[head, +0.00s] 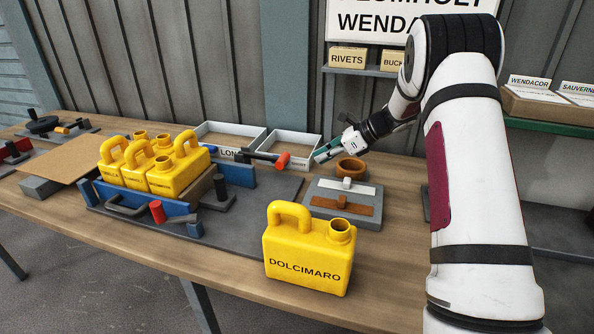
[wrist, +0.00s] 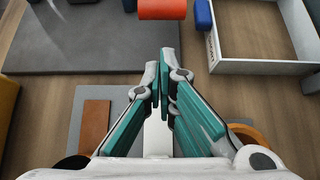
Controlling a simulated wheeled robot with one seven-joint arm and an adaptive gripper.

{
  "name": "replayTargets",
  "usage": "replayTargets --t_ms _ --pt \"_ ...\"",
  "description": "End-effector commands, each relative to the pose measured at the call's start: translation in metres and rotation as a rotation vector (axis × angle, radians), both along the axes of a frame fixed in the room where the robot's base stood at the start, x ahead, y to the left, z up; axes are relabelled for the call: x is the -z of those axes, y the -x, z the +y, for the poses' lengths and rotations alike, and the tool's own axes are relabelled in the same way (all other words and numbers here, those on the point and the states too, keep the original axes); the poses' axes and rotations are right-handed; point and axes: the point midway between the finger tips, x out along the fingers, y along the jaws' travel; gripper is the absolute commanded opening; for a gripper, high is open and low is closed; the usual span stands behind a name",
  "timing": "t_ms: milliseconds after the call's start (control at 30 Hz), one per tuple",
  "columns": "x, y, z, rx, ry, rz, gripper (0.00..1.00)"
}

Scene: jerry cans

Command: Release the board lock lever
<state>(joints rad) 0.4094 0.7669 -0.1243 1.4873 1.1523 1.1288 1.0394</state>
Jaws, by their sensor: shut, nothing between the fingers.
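My gripper (head: 328,152) is shut and empty, above the bench behind the grey plate with the wooden ring. In the wrist view its closed fingertips (wrist: 164,62) point towards an orange-red grip (wrist: 162,8), with a gap between them. In the head view this orange-tipped dark lever (head: 282,160) lies at the back of the grey board (head: 275,195), by the trays, left of my gripper. No label shows which is the board lock lever.
Yellow jerry cans stand in the blue rack; another, labelled DOLCIMARO (head: 305,262), stands at the front edge. A white tray (wrist: 262,66) is close on the right in the wrist view. The grey plate (head: 335,212) and wooden ring (head: 351,168) are near my gripper.

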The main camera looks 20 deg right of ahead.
Motion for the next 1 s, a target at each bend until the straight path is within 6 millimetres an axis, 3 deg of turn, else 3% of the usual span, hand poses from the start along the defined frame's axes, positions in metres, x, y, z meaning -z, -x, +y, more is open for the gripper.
replayTargets --t_ms 367,800,1000 --pt "0.004 -0.003 0.005 -0.004 0.001 0.000 0.00" --pt "0.049 -0.034 0.049 -0.004 0.001 0.002 0.00" --pt "0.060 -0.043 0.061 -0.003 0.002 0.000 0.00"
